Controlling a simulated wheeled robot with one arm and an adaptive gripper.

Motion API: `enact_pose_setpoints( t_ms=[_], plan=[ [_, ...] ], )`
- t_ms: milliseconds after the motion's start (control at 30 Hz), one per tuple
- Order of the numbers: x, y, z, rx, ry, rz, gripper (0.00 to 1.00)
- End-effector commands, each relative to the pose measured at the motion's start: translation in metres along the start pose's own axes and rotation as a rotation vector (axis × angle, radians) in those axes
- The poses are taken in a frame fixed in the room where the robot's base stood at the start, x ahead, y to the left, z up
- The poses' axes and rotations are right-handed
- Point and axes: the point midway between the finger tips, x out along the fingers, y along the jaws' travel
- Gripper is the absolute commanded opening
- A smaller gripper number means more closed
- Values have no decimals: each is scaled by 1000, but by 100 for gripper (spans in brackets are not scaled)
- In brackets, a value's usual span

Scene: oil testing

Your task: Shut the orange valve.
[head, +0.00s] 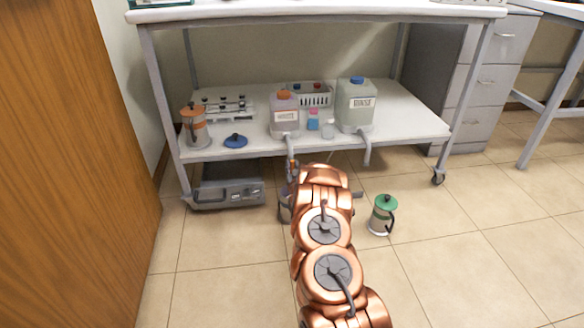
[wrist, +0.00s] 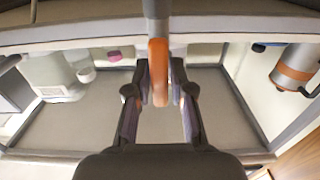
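The orange valve handle (wrist: 158,72) hangs from a grey spout (wrist: 156,12) in the middle of the wrist view. My gripper (wrist: 159,86) has one dark finger on each side of the handle. The fingertips are very close to its sides, and I cannot tell whether they press on it. In the head view the orange-capped jug (head: 285,115) stands on the lower shelf with its spout over the front edge. My arm reaches to just below that spout and hides most of the gripper and valve.
On the lower shelf (head: 385,105) are a blue-capped jug (head: 355,104) with its own spout, a white basket (head: 314,95), an orange-lidded press (head: 194,128) and a blue lid (head: 235,141). A grey device (head: 228,190) sits below. A green-lidded press (head: 382,215) stands on the floor at right.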

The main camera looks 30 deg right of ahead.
Motion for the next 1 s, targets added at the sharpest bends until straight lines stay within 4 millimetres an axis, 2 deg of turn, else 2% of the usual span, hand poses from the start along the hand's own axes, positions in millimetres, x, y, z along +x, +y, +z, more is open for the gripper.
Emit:
enact_pose_setpoints(
  t_ms=[33, 167, 667, 1000],
  plan=[
    [0, 0, 0, 0, 0, 0, 14],
    [0, 0, 0, 0, 0, 0, 0],
    [0, 0, -1, 42, 0, -1, 0],
    [0, 1, -1, 270, 0, -1, 0]
  ],
)
